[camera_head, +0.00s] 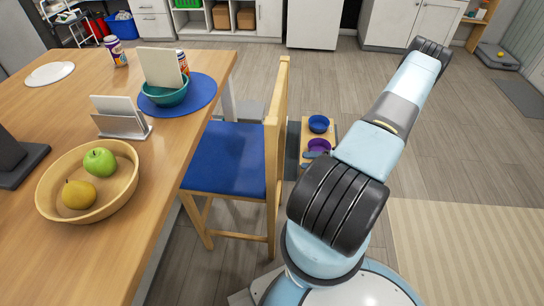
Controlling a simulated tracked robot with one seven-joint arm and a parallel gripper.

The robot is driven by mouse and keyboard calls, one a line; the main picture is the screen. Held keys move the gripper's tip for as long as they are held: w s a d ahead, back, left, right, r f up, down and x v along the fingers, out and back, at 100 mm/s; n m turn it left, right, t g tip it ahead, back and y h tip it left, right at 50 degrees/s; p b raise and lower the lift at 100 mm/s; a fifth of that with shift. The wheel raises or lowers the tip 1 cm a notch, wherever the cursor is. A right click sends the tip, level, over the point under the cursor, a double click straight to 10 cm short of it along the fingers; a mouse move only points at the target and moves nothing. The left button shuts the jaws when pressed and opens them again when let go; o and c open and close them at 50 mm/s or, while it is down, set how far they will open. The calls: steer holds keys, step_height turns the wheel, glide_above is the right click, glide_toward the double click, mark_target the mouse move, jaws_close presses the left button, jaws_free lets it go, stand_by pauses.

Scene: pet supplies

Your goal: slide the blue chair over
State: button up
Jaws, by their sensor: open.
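The blue chair has a blue seat (225,160) and a pale wooden frame. It stands upright on the floor at the right side of the wooden table (75,255). The left part of its seat meets the table edge in the picture, and I cannot tell how far it goes under. Its tall backrest (277,130) is on the right side, toward my arm, and is seen nearly edge-on. My arm rises at the right of the chair and reaches toward the far right, with a visible gap from the backrest. My gripper does not show.
A wooden stand with a blue bowl (319,123) and a purple bowl (319,145) is on the floor beyond the backrest. The table holds a fruit bowl (120,192), a teal bowl (165,96) and a card holder (122,124). A striped rug (470,250) lies right; open floor surrounds it.

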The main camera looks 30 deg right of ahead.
steer(key=shift+m, duration=0.3)
steer(key=x, duration=1.5)
steer(key=shift+w+a+f, duration=0.15)
steer(key=shift+w+a, duration=0.1)
steer(key=shift+w, duration=0.15)
steer(key=c, duration=1.1)
jaws_close()
steer(key=shift+s+f, duration=0.1)
steer(key=shift+f, duration=0.05)
